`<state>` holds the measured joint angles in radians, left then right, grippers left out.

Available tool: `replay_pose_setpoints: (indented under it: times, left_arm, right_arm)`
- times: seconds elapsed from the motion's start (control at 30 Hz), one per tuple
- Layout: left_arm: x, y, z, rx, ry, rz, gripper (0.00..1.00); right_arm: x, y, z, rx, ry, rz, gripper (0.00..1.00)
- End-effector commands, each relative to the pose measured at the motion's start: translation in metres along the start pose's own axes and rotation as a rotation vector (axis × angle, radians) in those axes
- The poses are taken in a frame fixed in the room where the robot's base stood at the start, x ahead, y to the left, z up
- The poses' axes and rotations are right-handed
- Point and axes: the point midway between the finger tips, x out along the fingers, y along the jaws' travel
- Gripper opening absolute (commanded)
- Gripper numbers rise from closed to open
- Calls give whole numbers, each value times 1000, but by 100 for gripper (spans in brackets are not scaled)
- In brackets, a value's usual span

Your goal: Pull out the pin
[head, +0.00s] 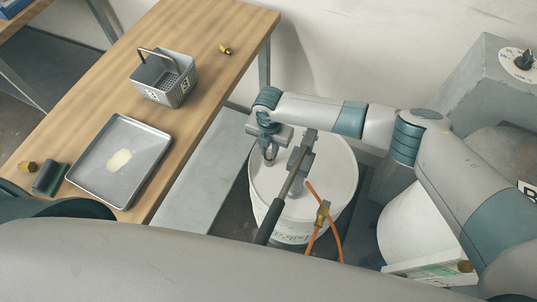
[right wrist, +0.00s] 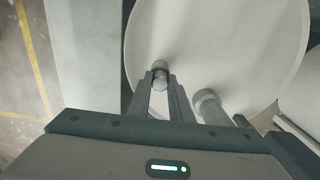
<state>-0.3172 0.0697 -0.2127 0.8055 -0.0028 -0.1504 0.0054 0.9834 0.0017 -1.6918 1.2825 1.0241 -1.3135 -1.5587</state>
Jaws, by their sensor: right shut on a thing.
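My right gripper (head: 270,152) reaches over the white round drum (head: 336,180) and points down at its top. In the right wrist view its two fingers (right wrist: 161,88) are closed around a short grey metal pin with a rounded head (right wrist: 160,68). The pin's lower part is hidden by the fingers. Beside it stands a grey metal bracket (head: 301,163) with a long lever ending in a dark handle (head: 268,222). A round grey post (right wrist: 207,100) shows right of the fingers in the right wrist view. My left gripper is not in view.
The wooden table (head: 195,40) at left holds a grey basket (head: 178,91), a metal tray (head: 151,168) and small brass parts. A grey machine housing (head: 480,75) stands at right.

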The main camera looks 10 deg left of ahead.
Motion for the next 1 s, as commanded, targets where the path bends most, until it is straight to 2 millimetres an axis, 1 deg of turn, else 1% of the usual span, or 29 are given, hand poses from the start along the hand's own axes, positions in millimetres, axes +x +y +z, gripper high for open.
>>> replay_pose_setpoints:
  times: [0.1,1.0]
  left_arm:
    - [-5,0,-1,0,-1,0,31]
    - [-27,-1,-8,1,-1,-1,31]
  right_arm:
    - [-6,0,0,0,0,0,0]
    - [-36,0,0,0,0,1,0]
